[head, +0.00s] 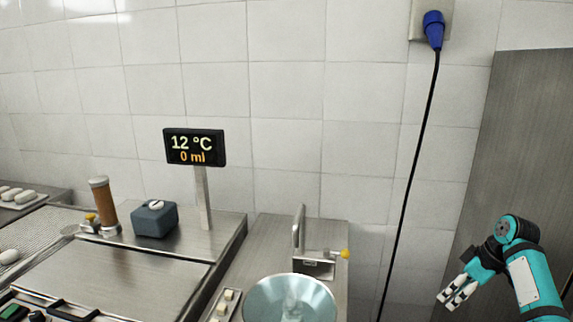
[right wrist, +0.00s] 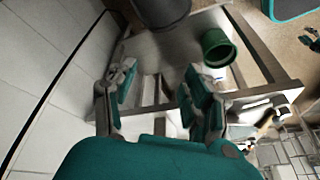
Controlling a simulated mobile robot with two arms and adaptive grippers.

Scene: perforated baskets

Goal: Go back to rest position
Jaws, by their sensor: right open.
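My right gripper (head: 458,292) is at the lower right of the head view, on a teal arm, in front of a grey metal panel. It holds nothing. In the right wrist view its two fingers (right wrist: 160,92) are spread apart, with empty space between them. My left gripper does not show in the head view.
A metal counter (head: 110,265) on the left carries a blue-grey box (head: 155,218), a brown cylinder (head: 103,203) and a display (head: 194,147). A round glassy bowl (head: 290,300) is at bottom centre. A black cable (head: 411,180) hangs on the tiled wall. A green cup (right wrist: 217,47) lies beyond the fingers.

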